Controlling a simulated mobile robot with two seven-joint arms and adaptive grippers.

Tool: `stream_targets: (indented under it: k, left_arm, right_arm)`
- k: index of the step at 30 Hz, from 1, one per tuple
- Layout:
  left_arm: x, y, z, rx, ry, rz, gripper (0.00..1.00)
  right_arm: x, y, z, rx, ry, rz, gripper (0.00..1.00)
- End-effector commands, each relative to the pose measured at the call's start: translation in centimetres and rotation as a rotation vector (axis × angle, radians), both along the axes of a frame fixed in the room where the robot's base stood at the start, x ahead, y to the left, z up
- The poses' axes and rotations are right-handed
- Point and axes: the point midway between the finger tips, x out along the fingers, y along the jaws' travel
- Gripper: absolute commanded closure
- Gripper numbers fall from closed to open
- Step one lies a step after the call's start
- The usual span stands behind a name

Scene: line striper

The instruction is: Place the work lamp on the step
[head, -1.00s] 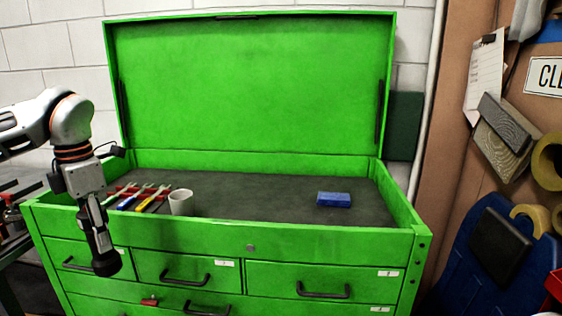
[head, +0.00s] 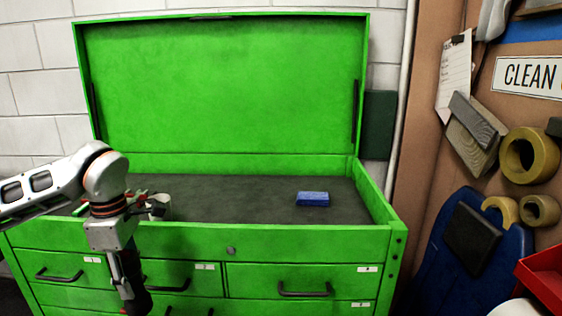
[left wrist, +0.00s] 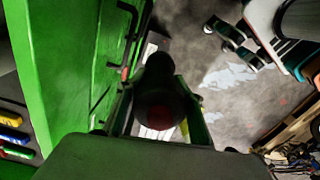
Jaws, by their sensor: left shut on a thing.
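My left gripper (head: 128,282) hangs in front of the green tool chest's drawers. It is shut on a dark, rounded object, which looks like the work lamp (head: 139,302). In the left wrist view the lamp (left wrist: 160,95) is a black bulbous shape between the fingers, above the floor. The gripper partly hides it in the head view. I cannot make out the step in either view. My right gripper is not in view.
The green tool chest (head: 200,240) stands open, with drawer handles sticking out. A blue block (head: 313,198) and a cup (head: 160,206) are in its top tray. A wheeled thing (left wrist: 238,40) stands on the floor. A red bin (head: 545,280) is at far right.

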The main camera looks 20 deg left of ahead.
Motion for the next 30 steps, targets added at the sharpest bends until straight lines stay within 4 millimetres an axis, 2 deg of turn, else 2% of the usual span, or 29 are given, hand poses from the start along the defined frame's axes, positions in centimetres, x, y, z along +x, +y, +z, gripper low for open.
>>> stream_targets:
  k: [1, 6, 12, 15, 18, 22, 25, 30]
  left_arm:
    - [0.7, -1.7, -0.5, -0.002, -0.005, -0.112, 0.95]
    - [2.4, -7.4, -2.8, 0.001, -0.004, -0.55, 0.95]
    - [3.9, -14.3, -4.5, 0.005, -0.004, -1.132, 0.95]
    - [4.3, -17.1, -4.9, 0.006, -0.002, -1.397, 0.95]
    - [4.6, -19.2, -5.2, 0.006, -0.002, -1.624, 0.95]
    - [4.8, -21.0, -5.5, 0.005, -0.001, -1.845, 0.95]
    - [4.9, -21.7, -5.6, 0.006, -0.001, -1.953, 0.95]
    - [4.9, -22.2, -5.7, 0.003, 0.0, -2.03, 0.95]
  right_arm:
    - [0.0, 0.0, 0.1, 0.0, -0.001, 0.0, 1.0]
    - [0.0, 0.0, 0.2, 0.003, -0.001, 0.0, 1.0]
    - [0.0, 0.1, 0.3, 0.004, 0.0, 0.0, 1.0]
    - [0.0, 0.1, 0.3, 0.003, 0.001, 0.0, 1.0]
    - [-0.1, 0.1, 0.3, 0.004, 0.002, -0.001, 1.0]
    - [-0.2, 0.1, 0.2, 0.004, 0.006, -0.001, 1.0]
    - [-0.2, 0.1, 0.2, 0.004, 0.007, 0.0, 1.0]
    - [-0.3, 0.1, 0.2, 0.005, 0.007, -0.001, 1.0]
